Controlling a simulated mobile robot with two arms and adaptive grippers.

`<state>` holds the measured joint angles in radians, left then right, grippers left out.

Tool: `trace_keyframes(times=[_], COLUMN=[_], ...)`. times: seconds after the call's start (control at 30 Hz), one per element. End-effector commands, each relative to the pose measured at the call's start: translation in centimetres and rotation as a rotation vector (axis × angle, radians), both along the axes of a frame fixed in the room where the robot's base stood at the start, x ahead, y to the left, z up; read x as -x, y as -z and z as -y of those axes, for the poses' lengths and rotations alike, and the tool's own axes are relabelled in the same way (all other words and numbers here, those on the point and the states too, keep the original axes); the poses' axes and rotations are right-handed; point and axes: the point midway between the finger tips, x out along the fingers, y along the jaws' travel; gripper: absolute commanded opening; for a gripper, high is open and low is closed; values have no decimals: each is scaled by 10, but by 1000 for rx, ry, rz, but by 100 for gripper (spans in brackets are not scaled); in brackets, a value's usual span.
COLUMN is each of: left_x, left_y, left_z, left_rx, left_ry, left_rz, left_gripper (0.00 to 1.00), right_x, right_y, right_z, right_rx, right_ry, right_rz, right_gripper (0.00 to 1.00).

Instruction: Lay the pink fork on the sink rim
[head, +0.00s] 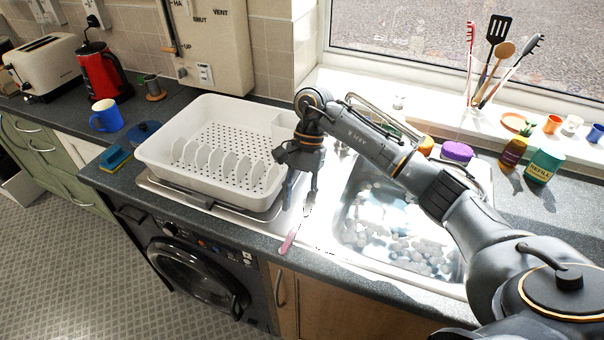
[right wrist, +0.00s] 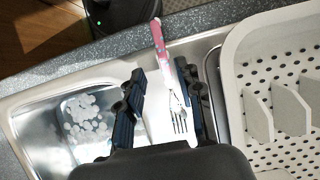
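The pink fork (head: 290,238) lies on the steel strip of the sink rim (head: 318,228), between the white dish drainer and the sink bowl. In the right wrist view its pink handle (right wrist: 158,38) reaches towards the counter's front edge, and its silver tines point back between my fingers. My right gripper (head: 300,195) points down above the tine end of the fork. Its two fingers stand apart, one on each side of the fork (right wrist: 163,105), with no visible grip on it. The exact height of the fingertips above the rim is hard to tell. My left gripper is not in view.
The white dish drainer (head: 190,148) stands close left of my right gripper. The sink bowl (head: 400,225), with whitish round shapes in it, is to the right. Bottles and a purple sponge (head: 457,151) stand behind the bowl. A blue mug (head: 106,116) is far left.

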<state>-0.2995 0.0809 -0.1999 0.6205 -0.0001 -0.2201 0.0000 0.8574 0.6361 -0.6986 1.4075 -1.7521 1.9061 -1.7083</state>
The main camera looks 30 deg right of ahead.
Motion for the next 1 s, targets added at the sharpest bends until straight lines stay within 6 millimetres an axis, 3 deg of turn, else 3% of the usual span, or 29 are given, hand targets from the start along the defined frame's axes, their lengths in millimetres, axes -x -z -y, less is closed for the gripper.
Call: trace_keyframes(times=[0.2, 0.5, 0.7, 1.0], left_x=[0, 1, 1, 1], left_y=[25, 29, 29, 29], left_z=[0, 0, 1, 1], left_rx=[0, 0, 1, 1], left_ry=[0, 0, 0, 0], left_rz=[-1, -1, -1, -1], left_gripper=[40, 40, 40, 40], right_x=[-15, -27, -31, -32], right_y=[-38, -86, -99, -101], right_z=[16, 31, 36, 37], right_rx=[1, 1, 1, 0], right_ry=[3, 4, 2, 2], right_rz=[8, 5, 3, 2], right_gripper=[36, 36, 36, 36])
